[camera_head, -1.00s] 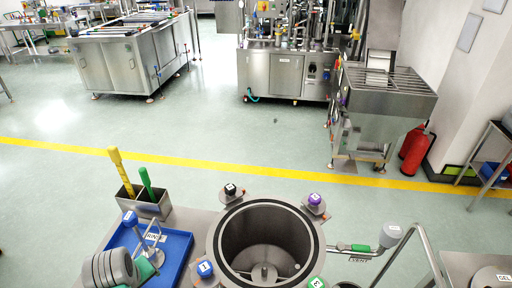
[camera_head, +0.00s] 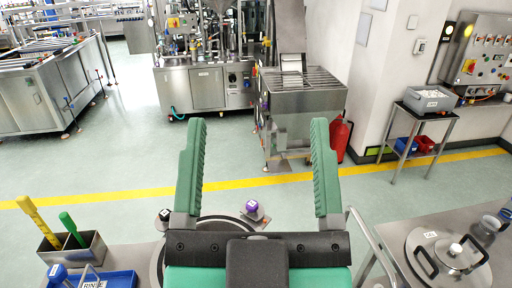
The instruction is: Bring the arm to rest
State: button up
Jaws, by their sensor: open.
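My gripper (camera_head: 256,165) is in the lower middle of the head view, with its two green fingers spread wide apart. It is open and nothing sits between the fingers, only floor behind them. It stands in front of the round steel vessel (camera_head: 158,262), whose rim shows only in part beside the gripper's dark crossbar. A purple-topped knob (camera_head: 252,206) and a black-topped knob (camera_head: 165,215) show at the vessel's rim. The rest of the vessel is hidden.
At lower left are a steel holder (camera_head: 85,260) with yellow and green tools and a blue tray (camera_head: 120,279). At lower right a lidded pot (camera_head: 440,252) stands on a steel table.

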notch_tip(320, 180, up, 18)
jog(key=p, duration=1.7)
jog(key=shift+a+p, duration=0.15)
jog(key=shift+p, duration=0.2)
